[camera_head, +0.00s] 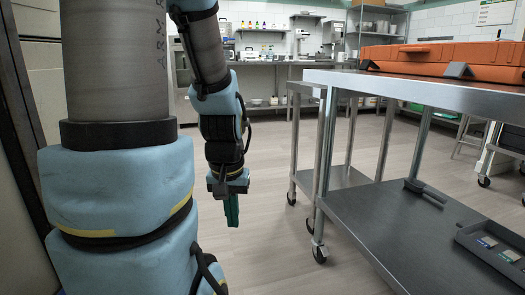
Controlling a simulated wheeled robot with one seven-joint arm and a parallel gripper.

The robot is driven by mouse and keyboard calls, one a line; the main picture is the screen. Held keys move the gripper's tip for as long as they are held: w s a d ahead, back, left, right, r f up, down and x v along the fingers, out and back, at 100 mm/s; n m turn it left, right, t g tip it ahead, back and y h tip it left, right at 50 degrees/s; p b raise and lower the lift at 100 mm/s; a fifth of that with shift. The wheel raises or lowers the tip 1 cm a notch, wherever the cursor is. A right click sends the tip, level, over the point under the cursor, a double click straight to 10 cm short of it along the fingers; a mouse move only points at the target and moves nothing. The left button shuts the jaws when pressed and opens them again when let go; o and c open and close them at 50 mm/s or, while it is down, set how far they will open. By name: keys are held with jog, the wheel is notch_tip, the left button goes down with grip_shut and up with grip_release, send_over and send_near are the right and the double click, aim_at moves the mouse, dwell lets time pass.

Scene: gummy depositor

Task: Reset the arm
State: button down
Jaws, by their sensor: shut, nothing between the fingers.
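My arm comes in from the left side of the head view and hangs down in front of me. My gripper (231,213) is at its lower end, pointing down, with green fingers. The fingers are together and hold nothing. The gripper hangs over open floor, to the left of the steel cart and apart from it.
A steel cart (450,96) on casters stands at the right, with an orange case (440,58) on top. Its lower shelf (380,213) bears a dark tray (492,252). A steel counter (270,64) runs along the back. The floor (265,175) between is clear.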

notch_tip(320, 180, up, 36)
jog(key=p, duration=3.4)
jog(key=shift+f, duration=0.2)
